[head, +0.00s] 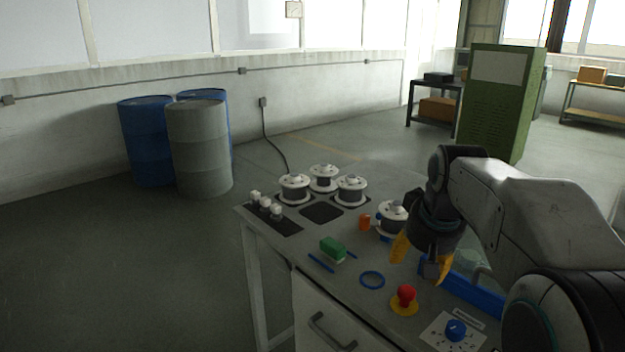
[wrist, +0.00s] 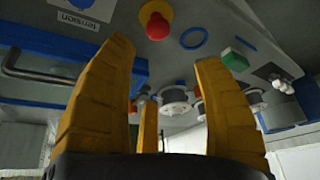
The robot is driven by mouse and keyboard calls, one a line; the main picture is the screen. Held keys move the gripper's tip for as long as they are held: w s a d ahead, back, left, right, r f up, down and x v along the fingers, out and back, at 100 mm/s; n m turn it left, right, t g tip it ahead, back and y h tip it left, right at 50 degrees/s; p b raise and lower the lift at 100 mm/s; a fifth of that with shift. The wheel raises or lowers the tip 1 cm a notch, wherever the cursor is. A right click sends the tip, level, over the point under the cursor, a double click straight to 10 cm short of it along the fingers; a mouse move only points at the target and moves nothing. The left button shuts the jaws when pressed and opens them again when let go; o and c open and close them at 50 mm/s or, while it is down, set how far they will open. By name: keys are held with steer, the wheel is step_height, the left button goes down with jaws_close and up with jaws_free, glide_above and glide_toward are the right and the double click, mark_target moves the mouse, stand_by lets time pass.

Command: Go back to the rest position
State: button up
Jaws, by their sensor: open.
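My gripper (head: 423,262) is above the right part of the grey workbench (head: 325,240), pointing down. Its yellow fingers are apart with nothing between them; they also show apart in the wrist view (wrist: 164,54). A white-and-dark spool (head: 391,215) stands just behind the gripper in the head view. A red knob on a yellow base (head: 405,297) is in front of it and also shows in the wrist view (wrist: 157,26). A blue ring (head: 372,280) and a green block (head: 333,247) lie to its left, clear of the fingers.
Three spools (head: 323,176) stand at the back of the bench, beside a dark plate with white pegs (head: 265,207). An orange piece (head: 365,221) is near the single spool. A blue tray (head: 470,291) and blue dial (head: 455,329) are at right. Drums (head: 199,150) stand beyond.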

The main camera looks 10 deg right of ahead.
steer(key=shift+g, duration=0.8)
steer(key=s+f, duration=0.1)
steer(key=f, duration=0.1)
steer(key=s+f, duration=0.2)
steer(key=s+a+f, duration=0.1)
steer(key=f, duration=0.1)
steer(key=shift+s+f, duration=0.35)
steer(key=shift+f, duration=0.05)
steer(key=s+a+f+n+g+p, duration=0.1)
steer(key=s+a, duration=0.2)
steer(key=s, duration=0.5)
steer(key=s+a+f+p, duration=0.2)
steer(key=s+a, duration=0.1)
steer(key=s, duration=0.5)
step_height(320, 180, up, 5)
steer(key=s+a+n+t+y+p, duration=0.1)
steer(key=s+a+p, duration=0.1)
steer(key=shift+s+r, duration=0.1)
